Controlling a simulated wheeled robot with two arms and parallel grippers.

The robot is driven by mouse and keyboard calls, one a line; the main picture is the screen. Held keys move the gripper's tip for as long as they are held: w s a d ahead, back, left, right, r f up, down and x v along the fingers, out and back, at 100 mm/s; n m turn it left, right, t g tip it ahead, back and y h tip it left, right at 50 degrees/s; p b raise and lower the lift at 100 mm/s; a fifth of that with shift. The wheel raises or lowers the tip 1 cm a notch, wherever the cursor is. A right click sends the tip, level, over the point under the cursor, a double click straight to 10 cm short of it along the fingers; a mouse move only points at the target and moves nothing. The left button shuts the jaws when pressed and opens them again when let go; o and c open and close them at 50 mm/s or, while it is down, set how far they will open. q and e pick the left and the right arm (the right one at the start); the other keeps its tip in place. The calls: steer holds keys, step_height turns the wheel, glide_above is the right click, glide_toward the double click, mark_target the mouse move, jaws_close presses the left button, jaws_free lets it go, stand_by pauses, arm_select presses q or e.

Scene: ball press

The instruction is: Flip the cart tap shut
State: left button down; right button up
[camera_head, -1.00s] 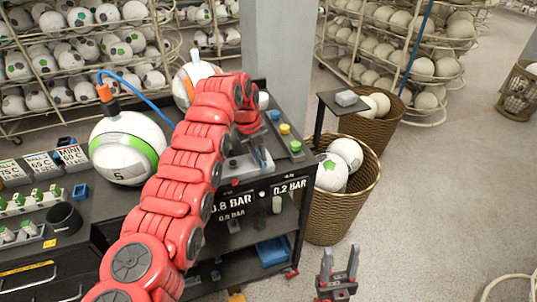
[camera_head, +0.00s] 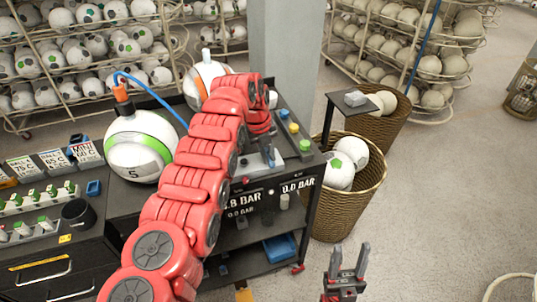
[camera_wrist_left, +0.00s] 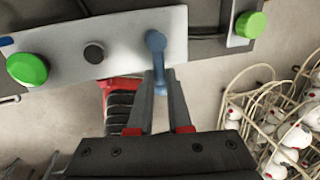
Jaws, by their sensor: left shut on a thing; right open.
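The cart tap is a blue lever (camera_wrist_left: 156,44) on a pale metal plate (camera_wrist_left: 120,40) in the left wrist view. Its round end is on the plate and its handle runs down between the fingers. My left gripper (camera_wrist_left: 160,82) is shut on this handle. In the head view my left gripper (camera_head: 269,154) is at the cart top, and the red arm and fingers mostly hide the tap. My right gripper (camera_head: 348,262) is open and empty, low in front of the cart and over the floor.
The dark cart (camera_head: 312,200) shows BAR readings on its front, the right one 0.0. A green-banded ball (camera_head: 135,150) with a blue hose stands left of my arm. Wicker baskets (camera_head: 348,205) of balls stand close right.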

arm_select(q)
steer(key=c, duration=0.8)
jaws_free()
steer(key=shift+a, duration=0.1)
steer(key=shift+c, duration=0.2)
steer(key=shift+r+b, duration=0.2)
steer(key=shift+b, duration=0.15)
steer(key=shift+a+r+b, duration=0.3)
steer(key=shift+r+b, duration=0.45)
steer(key=shift+b, duration=0.25)
step_height(320, 180, up, 15)
steer(key=s+a+p, duration=0.1)
steer(key=a+p, duration=0.1)
steer(key=p, duration=0.4)
steer(key=shift+a, duration=0.35)
